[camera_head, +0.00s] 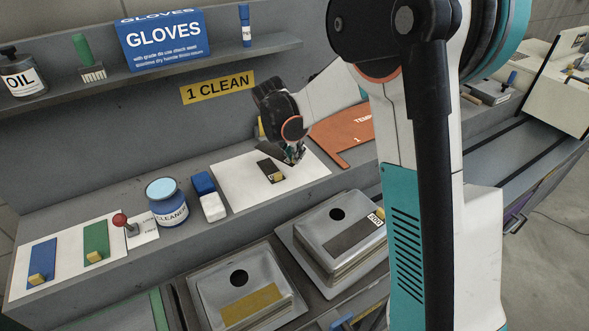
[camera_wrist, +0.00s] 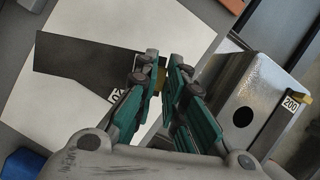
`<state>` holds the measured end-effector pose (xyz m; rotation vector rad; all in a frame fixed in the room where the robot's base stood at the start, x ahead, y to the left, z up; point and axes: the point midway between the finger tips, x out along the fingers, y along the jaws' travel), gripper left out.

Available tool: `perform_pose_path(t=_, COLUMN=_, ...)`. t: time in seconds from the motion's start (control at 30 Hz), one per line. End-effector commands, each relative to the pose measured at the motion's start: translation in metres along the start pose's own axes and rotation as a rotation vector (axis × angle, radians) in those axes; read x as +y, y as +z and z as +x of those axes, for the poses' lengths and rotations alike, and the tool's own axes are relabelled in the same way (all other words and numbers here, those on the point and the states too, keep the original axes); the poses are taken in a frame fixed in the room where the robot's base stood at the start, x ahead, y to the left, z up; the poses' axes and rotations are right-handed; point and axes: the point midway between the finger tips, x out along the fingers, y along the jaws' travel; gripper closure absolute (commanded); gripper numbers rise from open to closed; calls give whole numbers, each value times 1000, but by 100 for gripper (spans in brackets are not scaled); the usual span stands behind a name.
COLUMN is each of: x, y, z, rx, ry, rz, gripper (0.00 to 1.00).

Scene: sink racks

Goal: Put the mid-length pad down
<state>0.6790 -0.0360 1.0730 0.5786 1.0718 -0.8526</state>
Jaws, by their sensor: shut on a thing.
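My gripper (camera_head: 294,154) is low over a white sheet on the ledge. In the wrist view my gripper (camera_wrist: 161,82) has its teal fingers closed around a yellow tab (camera_wrist: 160,78) at the end of a dark pad (camera_wrist: 75,62). I take it as the mid-length pad. A white label, partly covered by a finger, shows at its edge. In the head view a small dark piece with a yellow end (camera_head: 269,168) shows on the sheet beside my fingers. Whether the held pad touches the sheet I cannot tell.
The white sheet (camera_head: 230,182) has bare room around the dark shapes. An orange board (camera_head: 338,128) lies at its right. A blue-and-white block (camera_head: 208,197) and a cleaner jar (camera_head: 167,203) stand left. Below are two metal basins, the right one (camera_head: 310,222) labelled 200.

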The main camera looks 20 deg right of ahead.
Motion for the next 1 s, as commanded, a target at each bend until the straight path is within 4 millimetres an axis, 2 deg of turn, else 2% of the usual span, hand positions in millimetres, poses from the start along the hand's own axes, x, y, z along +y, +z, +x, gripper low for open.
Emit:
perform_pose_path(t=0.27, x=0, y=-8, z=19, rx=0, ry=0, rz=0, gripper=100)
perform_pose_path(t=0.5, x=0, y=-20, z=49, rx=0, ry=0, rz=0, gripper=100)
perform_pose_path(t=0.73, x=-1, y=-22, z=51, rx=1, ry=-1, rz=0, gripper=100)
perform_pose_path(t=0.77, x=-1, y=-22, z=51, rx=1, ry=-1, rz=0, gripper=85)
perform_pose_path(t=0.83, x=-1, y=-22, z=51, rx=1, ry=-1, rz=0, gripper=70)
perform_pose_path(t=1.0, x=0, y=-22, z=51, rx=1, ry=0, rz=0, gripper=70)
